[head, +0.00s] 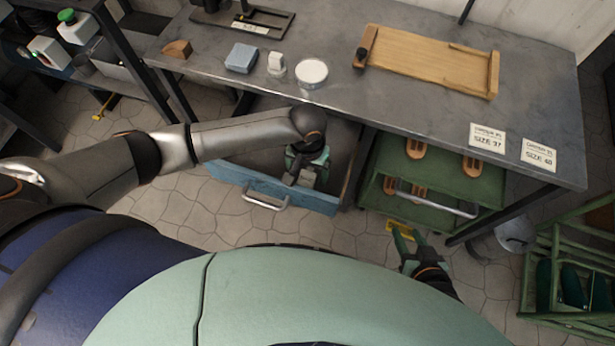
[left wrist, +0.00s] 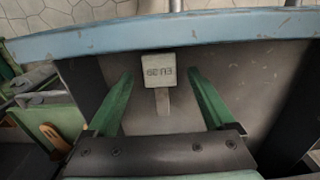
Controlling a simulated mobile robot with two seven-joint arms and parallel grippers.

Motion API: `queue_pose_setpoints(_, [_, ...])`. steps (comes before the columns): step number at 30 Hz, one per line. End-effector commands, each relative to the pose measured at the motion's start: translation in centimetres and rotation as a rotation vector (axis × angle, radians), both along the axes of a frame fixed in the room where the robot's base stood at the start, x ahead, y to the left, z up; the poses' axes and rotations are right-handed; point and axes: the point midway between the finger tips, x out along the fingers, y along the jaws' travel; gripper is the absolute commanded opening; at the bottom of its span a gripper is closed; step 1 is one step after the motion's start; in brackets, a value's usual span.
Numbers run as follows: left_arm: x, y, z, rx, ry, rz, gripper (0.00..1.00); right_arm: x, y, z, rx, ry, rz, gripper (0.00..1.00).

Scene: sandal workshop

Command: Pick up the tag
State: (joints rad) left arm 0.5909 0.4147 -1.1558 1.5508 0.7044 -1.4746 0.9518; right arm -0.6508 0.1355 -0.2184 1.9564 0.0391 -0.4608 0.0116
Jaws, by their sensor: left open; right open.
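The tag (left wrist: 158,69) is a small pale square marked "EU 39" with a narrow grey stem, inside the open blue-fronted drawer (head: 232,184). My left gripper (left wrist: 161,76) is open, with one green finger on each side of the tag and a gap on both sides. In the head view my left gripper (head: 303,172) reaches down into the drawer, and the tag (head: 308,179) shows partly beside its fingers. My right gripper (head: 404,243) is open and empty, low over the floor, right of the drawer.
The grey workbench (head: 420,110) stands above the drawer. It carries a wooden tray (head: 425,65), a blue block (head: 241,58), a white round container (head: 311,73) and two size cards (head: 487,138). A green drawer (head: 440,180) with sandals is to the right. A green crate (head: 570,325) stands far right.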

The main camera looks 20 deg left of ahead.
Motion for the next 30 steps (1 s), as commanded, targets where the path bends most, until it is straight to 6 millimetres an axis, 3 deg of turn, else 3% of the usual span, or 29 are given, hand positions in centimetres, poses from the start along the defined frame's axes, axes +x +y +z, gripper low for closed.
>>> queue_pose_setpoints(3, [-0.03,0.02,-1.16,0.001,-0.001,0.0,0.88,0.39,0.18,0.14,0.003,-0.009,0.004,0.45])
queue_pose_setpoints(11, [-0.04,0.01,-1.24,0.0,-0.001,0.0,0.86,0.35,0.28,0.3,0.004,-0.007,0.006,0.45])
queue_pose_setpoints(30, [-0.03,0.01,-1.2,0.0,-0.001,0.0,0.14,0.04,0.26,-0.08,0.001,0.0,0.007,0.45])
